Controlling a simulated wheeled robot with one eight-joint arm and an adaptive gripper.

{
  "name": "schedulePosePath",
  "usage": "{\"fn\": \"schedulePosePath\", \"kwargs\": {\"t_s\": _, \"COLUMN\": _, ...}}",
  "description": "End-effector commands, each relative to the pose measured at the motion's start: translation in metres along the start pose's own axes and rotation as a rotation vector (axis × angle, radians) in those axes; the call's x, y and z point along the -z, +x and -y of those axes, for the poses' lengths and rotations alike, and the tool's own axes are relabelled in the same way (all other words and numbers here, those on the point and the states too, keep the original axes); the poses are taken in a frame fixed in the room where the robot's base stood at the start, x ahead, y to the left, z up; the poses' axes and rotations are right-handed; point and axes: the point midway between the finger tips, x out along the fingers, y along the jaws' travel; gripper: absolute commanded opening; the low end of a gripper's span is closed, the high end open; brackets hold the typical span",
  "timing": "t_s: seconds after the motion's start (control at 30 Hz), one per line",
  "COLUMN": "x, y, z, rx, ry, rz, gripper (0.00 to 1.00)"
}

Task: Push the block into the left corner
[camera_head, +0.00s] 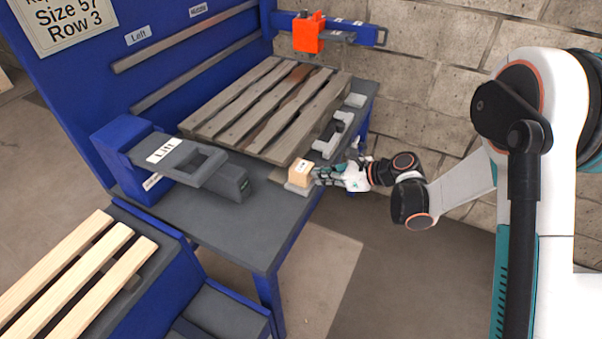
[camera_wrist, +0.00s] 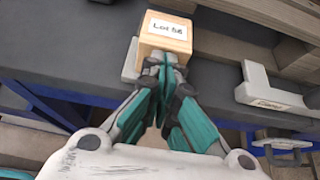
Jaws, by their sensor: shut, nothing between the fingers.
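The block (camera_head: 300,172) is a small light wooden cube with a white label. In the wrist view the block (camera_wrist: 166,34) reads "Lot 56". It sits at the near right edge of the dark grey table (camera_head: 230,215), by a low light grey piece (camera_wrist: 130,62). My gripper (camera_head: 317,175) is shut and empty, coming in from the right. In the wrist view its fingertips (camera_wrist: 165,66) are at the block's near face; they look to be touching or nearly touching it. The block's underside is hidden. I cannot tell which spot is the left corner.
A weathered pallet (camera_head: 265,105) lies on the table behind the block. Light grey clamp pieces (camera_head: 336,136) line the right edge. A blue and grey lift unit (camera_head: 190,165) stands to the left. An orange unit (camera_head: 308,33) hangs on the rear beam. Table between lift and block is clear.

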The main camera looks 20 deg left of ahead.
Motion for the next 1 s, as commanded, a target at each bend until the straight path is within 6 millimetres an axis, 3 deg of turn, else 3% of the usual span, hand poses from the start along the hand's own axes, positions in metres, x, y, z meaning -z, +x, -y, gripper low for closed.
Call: {"fn": "schedulePosePath", "kwargs": {"t_s": 1.0, "x": -0.011, "y": 0.021, "z": 0.0, "rx": -0.001, "ry": -0.001, "rz": 0.0, "gripper": 0.0}}
